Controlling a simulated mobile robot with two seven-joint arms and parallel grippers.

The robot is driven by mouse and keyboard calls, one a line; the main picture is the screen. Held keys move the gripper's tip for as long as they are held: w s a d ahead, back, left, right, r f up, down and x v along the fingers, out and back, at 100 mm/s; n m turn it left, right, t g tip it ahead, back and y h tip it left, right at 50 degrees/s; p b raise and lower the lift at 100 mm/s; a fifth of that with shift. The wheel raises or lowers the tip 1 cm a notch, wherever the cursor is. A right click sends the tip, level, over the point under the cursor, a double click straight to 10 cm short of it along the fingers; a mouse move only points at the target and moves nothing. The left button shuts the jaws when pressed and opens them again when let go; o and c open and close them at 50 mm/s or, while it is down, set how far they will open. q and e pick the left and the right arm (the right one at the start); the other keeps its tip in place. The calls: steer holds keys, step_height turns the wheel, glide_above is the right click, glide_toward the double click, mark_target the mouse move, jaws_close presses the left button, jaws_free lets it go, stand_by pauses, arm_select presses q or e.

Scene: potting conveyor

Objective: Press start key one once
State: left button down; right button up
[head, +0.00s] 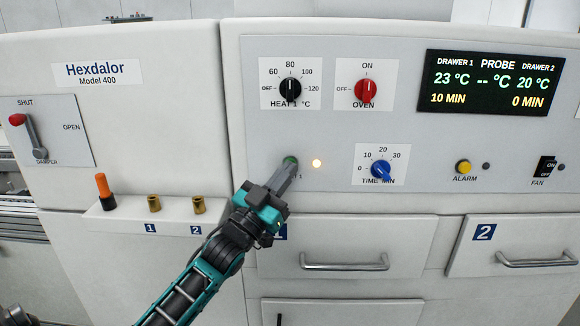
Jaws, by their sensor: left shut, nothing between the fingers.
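Start key one (291,160) is a round green button on the grey front panel, below the heat knob. Its label is mostly covered, with only a "1" showing beside my fingers. My left gripper (287,168) is shut and empty, its fingertips at the key and hiding its lower part. I cannot tell whether the tips touch the key or press it in. A small lamp (316,163) just right of the key glows warm white. My right gripper is not in view.
The heat knob (290,89), red oven knob (365,89) and blue time knob (381,169) surround the key. Drawer handles (344,264) stick out below. A ledge (128,209) at left holds an orange-handled tool (104,190) and two brass pieces (154,203).

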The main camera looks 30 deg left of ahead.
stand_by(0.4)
arm_select(q)
steer(key=shift+s+d+p, duration=0.4)
steer(key=shift+s+p, duration=0.05)
steer(key=shift+s, duration=0.25)
steer(key=s+d, duration=0.1)
steer(key=s+p, duration=0.1)
steer(key=s, duration=0.1)
steer(key=s+d+p, duration=0.1)
steer(key=shift+s+d, duration=0.15)
steer(key=shift+d, duration=0.2)
stand_by(0.6)
